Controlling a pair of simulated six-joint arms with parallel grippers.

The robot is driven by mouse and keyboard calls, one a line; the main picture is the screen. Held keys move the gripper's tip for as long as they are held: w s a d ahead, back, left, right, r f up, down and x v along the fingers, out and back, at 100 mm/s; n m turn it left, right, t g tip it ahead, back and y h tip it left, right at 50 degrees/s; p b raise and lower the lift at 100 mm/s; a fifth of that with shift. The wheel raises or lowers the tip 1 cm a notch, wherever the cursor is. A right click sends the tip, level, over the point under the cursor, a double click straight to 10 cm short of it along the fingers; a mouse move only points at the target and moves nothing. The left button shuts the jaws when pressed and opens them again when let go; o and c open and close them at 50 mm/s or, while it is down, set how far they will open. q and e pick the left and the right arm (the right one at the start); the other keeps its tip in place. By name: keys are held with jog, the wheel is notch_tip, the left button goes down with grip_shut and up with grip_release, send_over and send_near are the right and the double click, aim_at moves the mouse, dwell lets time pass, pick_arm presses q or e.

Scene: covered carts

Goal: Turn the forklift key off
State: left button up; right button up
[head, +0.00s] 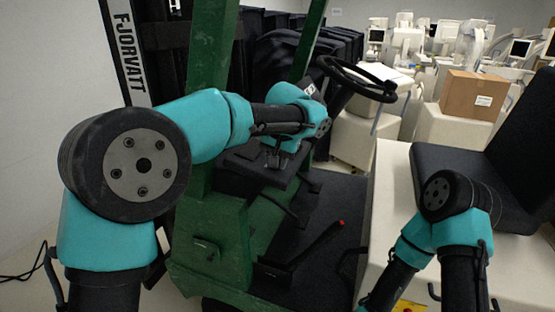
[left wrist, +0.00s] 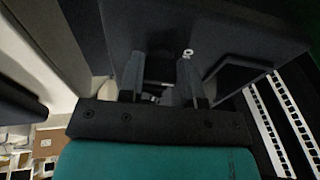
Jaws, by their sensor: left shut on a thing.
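The green forklift (head: 215,235) fills the middle of the head view. My left arm reaches across it, and its left gripper (head: 275,158) points down at the dark dash panel (head: 250,168) below the steering wheel (head: 357,80). In the left wrist view the fingers of my left gripper (left wrist: 162,62) are at the panel, shut on the key, whose body is mostly hidden between them. A small pale metal ring, seemingly part of the key (left wrist: 187,53), shows by the right fingertip. The key's turn angle cannot be told. My right gripper is not visible; only its arm shows at lower right.
The black seat (head: 470,170) is on the right. A lever with a red tip (head: 341,223) rises from the floor area. The mast (head: 128,50) stands at left. A cardboard box (head: 472,92) and white equipment stand behind.

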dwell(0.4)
pick_arm(q)
jog(key=o, duration=0.9)
jog(key=shift+r, duration=0.1)
jog(key=v, duration=1.7)
jog(key=shift+s+d, duration=0.1)
